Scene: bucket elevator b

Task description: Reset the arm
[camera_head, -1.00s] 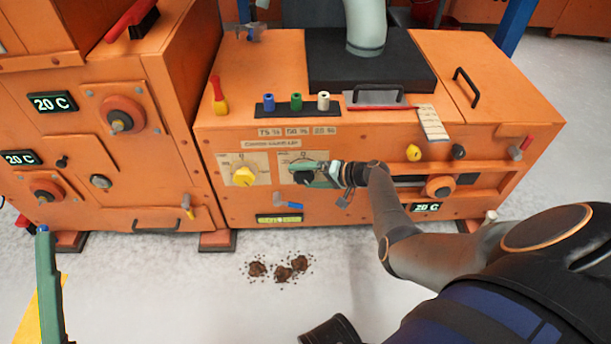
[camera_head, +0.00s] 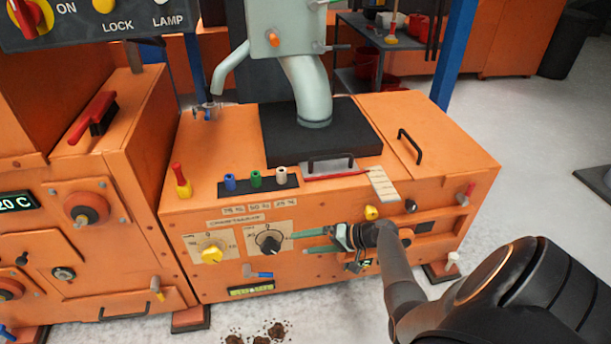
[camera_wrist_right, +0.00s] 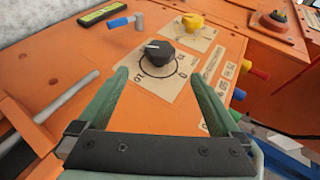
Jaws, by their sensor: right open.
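My right gripper (camera_head: 300,243) is open and empty in front of the orange machine, just right of the black knob (camera_head: 268,243). In the right wrist view, its two green fingers (camera_wrist_right: 160,76) stand apart, and the black knob (camera_wrist_right: 160,52) sits on its dial plate beyond and between the tips, clear of them. My right arm (camera_head: 395,275) reaches in from the lower right. The yellow knob (camera_head: 211,254) is left of the black one and also shows in the right wrist view (camera_wrist_right: 192,21). My left gripper is out of view.
Blue, green and white plugs (camera_head: 254,180) stand on the machine top (camera_head: 215,150). A blue-handled lever (camera_head: 260,273) juts out below the knobs. A taller orange cabinet (camera_head: 120,235) stands at left. Brown clumps (camera_head: 275,332) lie on the floor, which is open at right.

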